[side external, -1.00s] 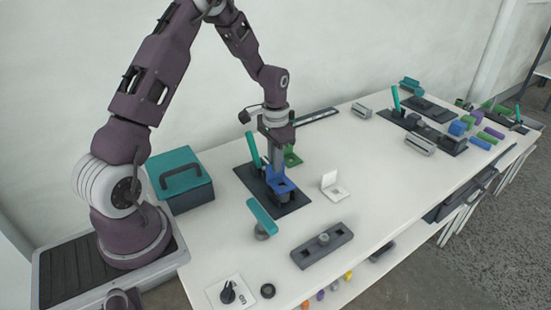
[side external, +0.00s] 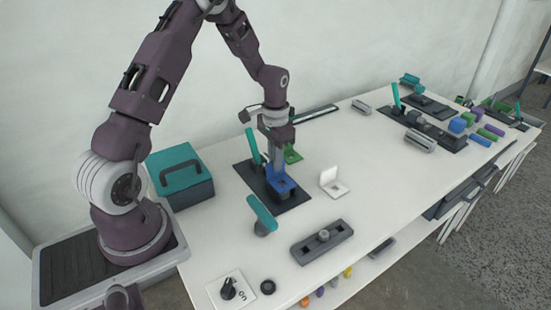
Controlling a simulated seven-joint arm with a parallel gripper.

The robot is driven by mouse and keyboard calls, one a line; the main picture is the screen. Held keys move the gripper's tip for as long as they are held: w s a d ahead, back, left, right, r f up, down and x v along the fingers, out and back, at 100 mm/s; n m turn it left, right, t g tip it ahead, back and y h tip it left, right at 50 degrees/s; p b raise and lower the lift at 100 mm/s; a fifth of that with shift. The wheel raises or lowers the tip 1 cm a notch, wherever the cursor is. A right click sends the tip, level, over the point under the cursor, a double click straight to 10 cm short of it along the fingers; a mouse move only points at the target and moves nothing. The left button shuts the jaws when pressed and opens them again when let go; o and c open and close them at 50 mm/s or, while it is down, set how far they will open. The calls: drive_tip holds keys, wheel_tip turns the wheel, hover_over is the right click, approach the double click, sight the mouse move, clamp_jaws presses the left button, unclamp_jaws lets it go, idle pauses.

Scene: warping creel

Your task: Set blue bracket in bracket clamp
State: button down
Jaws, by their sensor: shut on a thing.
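The blue bracket (side external: 283,187) is an L-shaped piece low over the dark clamp base. My gripper (side external: 277,172) points straight down and is shut on the bracket's upright part. The bracket clamp (side external: 291,203) is a dark plate with a teal lever (side external: 252,146) standing up, slightly tilted, at its back left. The bracket sits at the clamp's middle; I cannot tell whether it touches the seat below. The gripper fingers hide part of the clamp behind them.
A green bracket (side external: 292,155) stands just behind the clamp, and a white bracket (side external: 333,183) lies to its right. A teal-handled tool (side external: 262,213) and a grey slotted block (side external: 322,242) are in front. A teal-lidded box (side external: 181,178) stands left. The table's centre right is clear.

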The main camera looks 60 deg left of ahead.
drive_tip(key=shift+f, duration=0.3)
drive_tip(key=c, duration=1.5)
unclamp_jaws()
drive_tip(key=shift+o, duration=0.2)
drive_tip(key=shift+o, duration=1.3)
drive_tip(key=shift+r, duration=3.45)
drive_tip(key=shift+r, duration=0.1)
wheel_tip(320, 180, up, 7)
